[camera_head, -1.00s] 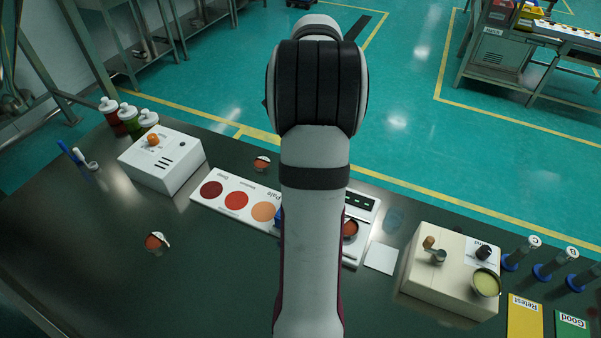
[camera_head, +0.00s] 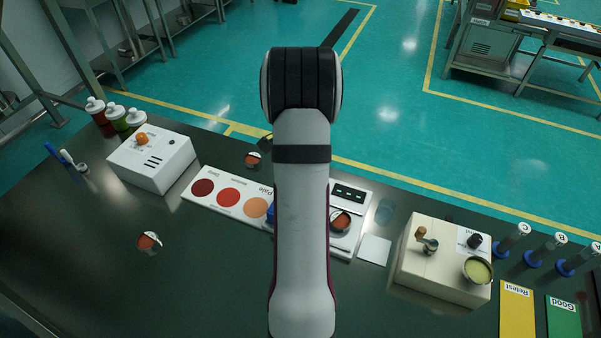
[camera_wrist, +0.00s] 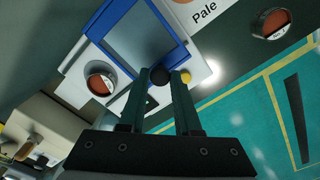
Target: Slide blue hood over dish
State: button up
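The blue hood (camera_wrist: 177,50) has a blue frame around a grey panel, seen in the wrist view. It sits beside the dish (camera_wrist: 100,84), which holds reddish-brown material and is uncovered. The dish also shows right of my arm in the head view (camera_head: 341,220); only a sliver of blue shows left of my arm there. My gripper (camera_wrist: 161,76) has its two fingertips on either side of a black knob (camera_wrist: 160,76) by the hood's edge. The knob nearly fills the gap; whether the fingers press on it I cannot tell. My arm hides the gripper in the head view.
A colour card (camera_head: 229,197) with red-to-pale circles adjoins the device. Other dishes lie on the table (camera_head: 149,240) and behind the card (camera_head: 253,159). A white box (camera_head: 152,160) stands left; a cream machine (camera_head: 440,262) stands right, past a white square (camera_head: 375,250).

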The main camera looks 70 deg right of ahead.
grip_shut()
dwell(1.0)
